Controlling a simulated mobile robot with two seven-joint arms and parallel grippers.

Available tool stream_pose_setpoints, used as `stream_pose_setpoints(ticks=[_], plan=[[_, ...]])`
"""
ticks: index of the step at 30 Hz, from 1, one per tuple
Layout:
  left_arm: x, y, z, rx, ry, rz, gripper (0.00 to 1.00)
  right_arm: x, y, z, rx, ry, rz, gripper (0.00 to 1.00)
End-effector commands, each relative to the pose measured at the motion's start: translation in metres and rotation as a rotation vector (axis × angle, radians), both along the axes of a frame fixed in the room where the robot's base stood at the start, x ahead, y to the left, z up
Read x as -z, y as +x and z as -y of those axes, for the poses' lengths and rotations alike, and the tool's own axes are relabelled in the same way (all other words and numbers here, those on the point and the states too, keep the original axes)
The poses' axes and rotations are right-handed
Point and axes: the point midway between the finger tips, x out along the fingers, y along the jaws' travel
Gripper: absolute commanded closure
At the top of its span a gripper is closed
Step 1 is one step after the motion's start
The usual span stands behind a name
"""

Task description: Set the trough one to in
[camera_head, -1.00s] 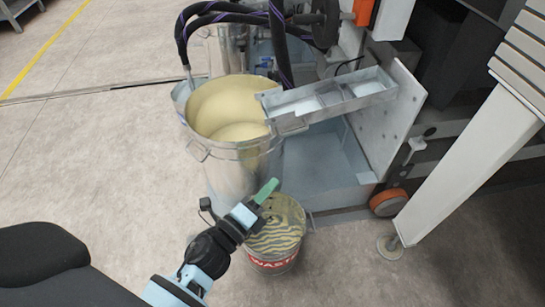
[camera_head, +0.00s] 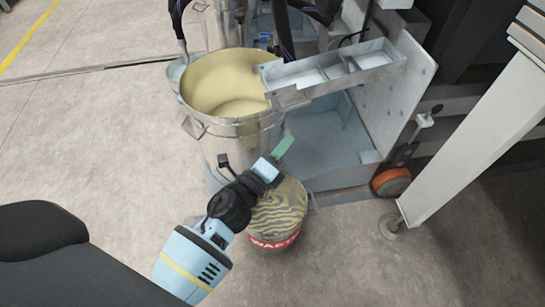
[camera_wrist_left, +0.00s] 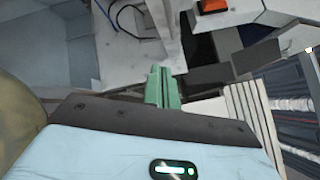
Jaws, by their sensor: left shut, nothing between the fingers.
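The trough (camera_head: 335,70) is a grey metal channel with divided sections at the upper middle of the head view. Its left end rests over the rim of the metal drum (camera_head: 225,95), and its right end meets a pale upright plate (camera_head: 400,100). My left gripper (camera_head: 284,147) has green fingers, shut and empty. In the head view it appears to the right of the drum and below the trough, over the waste bin. In the left wrist view the green fingers (camera_wrist_left: 161,88) are together with nothing between them. My right gripper is not in view.
A waste bin (camera_head: 275,228) with a striped top and red band stands below my left gripper. A blue-grey basin (camera_head: 325,150) lies under the trough. An orange wheel (camera_head: 391,182) and a white leg (camera_head: 470,140) stand at the right. Floor at left is clear.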

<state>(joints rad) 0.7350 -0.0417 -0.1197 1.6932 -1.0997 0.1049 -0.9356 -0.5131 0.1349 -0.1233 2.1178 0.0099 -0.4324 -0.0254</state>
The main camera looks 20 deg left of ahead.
Motion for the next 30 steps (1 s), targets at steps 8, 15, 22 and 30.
stream_pose_setpoints(ticks=[8,15,22,30], plan=[[-0.012,0.031,-0.012,-0.001,0.006,0.002,1.00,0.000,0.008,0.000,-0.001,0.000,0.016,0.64],[-0.019,0.038,-0.027,0.000,0.001,0.000,1.00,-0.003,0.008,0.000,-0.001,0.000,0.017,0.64],[-0.019,0.038,-0.029,0.000,0.000,-0.001,1.00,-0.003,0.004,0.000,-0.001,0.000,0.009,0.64],[-0.019,0.042,-0.033,0.013,0.003,0.000,1.00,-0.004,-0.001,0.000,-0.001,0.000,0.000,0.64]])
